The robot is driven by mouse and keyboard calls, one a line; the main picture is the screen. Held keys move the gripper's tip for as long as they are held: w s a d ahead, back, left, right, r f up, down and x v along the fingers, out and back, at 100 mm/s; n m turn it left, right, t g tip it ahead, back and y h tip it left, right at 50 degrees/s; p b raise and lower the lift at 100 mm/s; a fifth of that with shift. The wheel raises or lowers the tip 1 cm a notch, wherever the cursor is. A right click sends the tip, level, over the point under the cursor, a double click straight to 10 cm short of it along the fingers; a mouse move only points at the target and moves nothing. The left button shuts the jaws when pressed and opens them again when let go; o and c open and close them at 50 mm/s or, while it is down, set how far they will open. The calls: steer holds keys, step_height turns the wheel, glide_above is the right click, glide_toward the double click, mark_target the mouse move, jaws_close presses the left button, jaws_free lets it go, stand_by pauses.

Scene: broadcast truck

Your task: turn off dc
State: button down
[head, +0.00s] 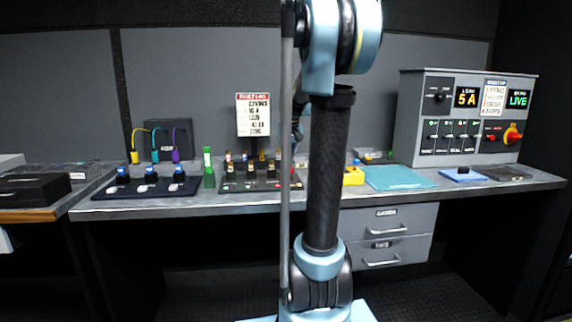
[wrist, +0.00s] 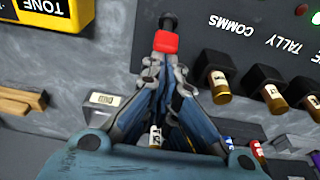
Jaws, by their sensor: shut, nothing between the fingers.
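My gripper (wrist: 164,54) is shut in the wrist view, its fingers meeting over the edge of a dark panel (wrist: 215,28). A red piece (wrist: 166,42) with a black knob (wrist: 168,22) shows at the fingertips; I cannot tell whether the red belongs to the fingers or to the panel. The panel reads TALLY and COMMS, upside down. I see no label that clearly says DC. In the head view, my arm hides the gripper. The grey control cabinet (head: 409,105) at the right carries switches and a red rotary knob on yellow (head: 512,134).
The dark connector panel (head: 232,187) with several brass-tipped plugs stands mid-bench. A yellow TONE box (wrist: 40,12) is near my gripper; it also shows in the head view (head: 353,176). A teal mat (head: 400,178) lies on the bench (head: 330,199) to the right.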

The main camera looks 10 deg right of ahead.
steer(key=s+t, duration=0.2)
steer(key=t, duration=0.1)
steer(key=shift+a+r, duration=0.1)
steer(key=shift+r, duration=0.3)
steer(key=shift+r, duration=0.1)
steer(key=shift+r, duration=0.65)
steer(key=shift+w, duration=0.1)
